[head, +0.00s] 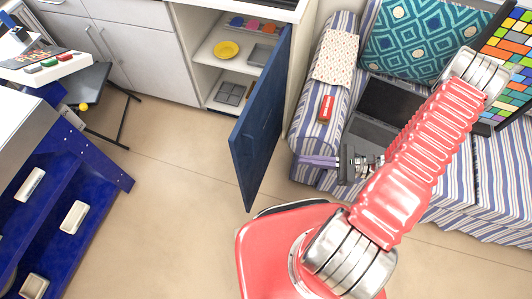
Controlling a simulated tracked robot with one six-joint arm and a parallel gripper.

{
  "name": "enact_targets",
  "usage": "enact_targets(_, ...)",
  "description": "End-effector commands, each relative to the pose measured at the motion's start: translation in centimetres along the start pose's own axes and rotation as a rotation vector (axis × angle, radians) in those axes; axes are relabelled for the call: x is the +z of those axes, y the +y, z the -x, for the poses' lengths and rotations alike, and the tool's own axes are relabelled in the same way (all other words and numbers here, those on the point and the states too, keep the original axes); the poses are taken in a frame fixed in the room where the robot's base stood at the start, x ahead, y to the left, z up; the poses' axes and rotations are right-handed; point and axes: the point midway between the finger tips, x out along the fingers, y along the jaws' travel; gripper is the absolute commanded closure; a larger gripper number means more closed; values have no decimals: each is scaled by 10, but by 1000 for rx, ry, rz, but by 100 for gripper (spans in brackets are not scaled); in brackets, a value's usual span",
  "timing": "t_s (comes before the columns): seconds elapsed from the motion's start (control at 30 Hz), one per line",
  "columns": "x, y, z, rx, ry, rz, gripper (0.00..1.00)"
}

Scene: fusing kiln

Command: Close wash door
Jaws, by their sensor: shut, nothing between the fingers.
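The dark blue door (258,122), the only open door I see and seemingly the wash door, stands swung out from the white cabinet (194,55). It hangs from the right side of the cabinet's opening and sticks out over the floor, so the shelves are exposed. My gripper (303,160) is shut and empty. It points left and lies to the right of the door, on its outer side, with a gap between them in the picture. No handle on the door can be made out.
Inside the cabinet are a yellow plate (226,50) and grey trays (231,93). A striped sofa (322,110) with a laptop (390,105) and a red object (325,108) stands right of the door. A blue drawer unit (60,190) is at left. The tan floor (175,170) between is clear.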

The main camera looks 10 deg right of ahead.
Motion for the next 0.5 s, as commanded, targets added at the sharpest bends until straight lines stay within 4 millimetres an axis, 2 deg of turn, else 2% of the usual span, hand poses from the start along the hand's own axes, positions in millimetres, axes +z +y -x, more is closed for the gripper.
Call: enact_targets(0.5, 4, 0, -5, -2, -13, 5, 100)
